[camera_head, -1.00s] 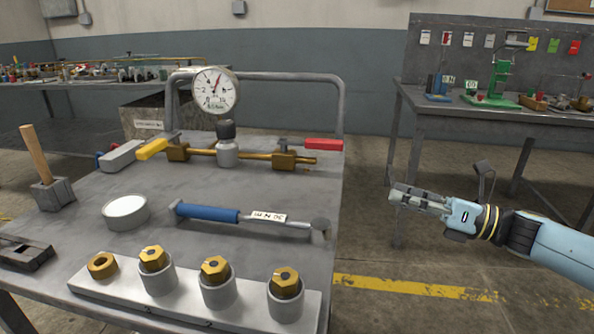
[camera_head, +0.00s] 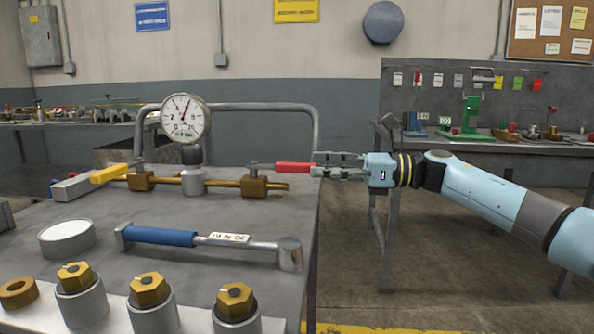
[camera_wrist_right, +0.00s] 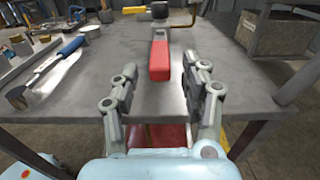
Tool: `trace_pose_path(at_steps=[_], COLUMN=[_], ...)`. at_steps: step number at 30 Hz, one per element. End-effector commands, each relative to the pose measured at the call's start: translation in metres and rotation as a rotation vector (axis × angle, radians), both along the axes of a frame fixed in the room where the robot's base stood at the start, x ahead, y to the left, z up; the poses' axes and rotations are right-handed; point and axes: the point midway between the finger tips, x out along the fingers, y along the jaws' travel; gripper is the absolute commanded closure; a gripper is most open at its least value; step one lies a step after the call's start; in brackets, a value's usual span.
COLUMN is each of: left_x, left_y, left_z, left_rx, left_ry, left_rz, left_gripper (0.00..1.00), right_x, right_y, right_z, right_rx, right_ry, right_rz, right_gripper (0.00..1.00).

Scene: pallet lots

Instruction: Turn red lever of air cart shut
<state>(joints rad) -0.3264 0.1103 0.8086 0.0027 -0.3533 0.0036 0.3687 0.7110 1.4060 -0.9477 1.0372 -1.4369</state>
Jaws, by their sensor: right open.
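The red lever (camera_head: 296,168) sits on the right valve (camera_head: 255,186) of the brass pipe on the air cart (camera_head: 225,222). It points right, along the pipe, toward the cart's right edge. My right gripper (camera_head: 322,167) is open at the lever's free end, level with it. In the right wrist view the red lever (camera_wrist_right: 160,61) lies ahead, between the lines of the two open fingers (camera_wrist_right: 160,88). Contact is not visible. My left gripper is not in view.
A yellow lever (camera_head: 110,173) and a gauge (camera_head: 186,119) are on the same pipe. A blue-handled torque wrench (camera_head: 165,237), a white round dish (camera_head: 66,238) and brass nuts in sockets (camera_head: 149,290) lie nearer. A workbench (camera_head: 480,140) stands behind my right arm.

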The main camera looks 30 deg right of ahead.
Motion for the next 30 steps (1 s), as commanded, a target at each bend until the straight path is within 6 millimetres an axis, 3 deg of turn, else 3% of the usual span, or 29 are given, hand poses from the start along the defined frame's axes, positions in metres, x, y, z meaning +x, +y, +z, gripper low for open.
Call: trace_pose_path(at_steps=[3, 9, 20, 30], left_x=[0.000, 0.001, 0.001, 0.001], left_y=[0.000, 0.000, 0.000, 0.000], left_z=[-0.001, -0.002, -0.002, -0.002], left_rx=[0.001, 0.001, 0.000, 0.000], left_ry=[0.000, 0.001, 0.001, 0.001], left_rz=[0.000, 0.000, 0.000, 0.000], left_gripper=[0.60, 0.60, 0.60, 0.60], right_x=[0.014, 0.029, 0.032, 0.032], right_y=[0.019, 0.038, 0.042, 0.042], right_z=[0.001, 0.000, -0.001, -0.001], right_rx=[0.005, 0.001, 0.000, 0.000], right_ry=[-0.002, 0.000, 0.001, 0.001], right_rz=[0.000, -0.001, -0.001, -0.001], right_gripper=[0.54, 0.54, 0.54, 0.98])
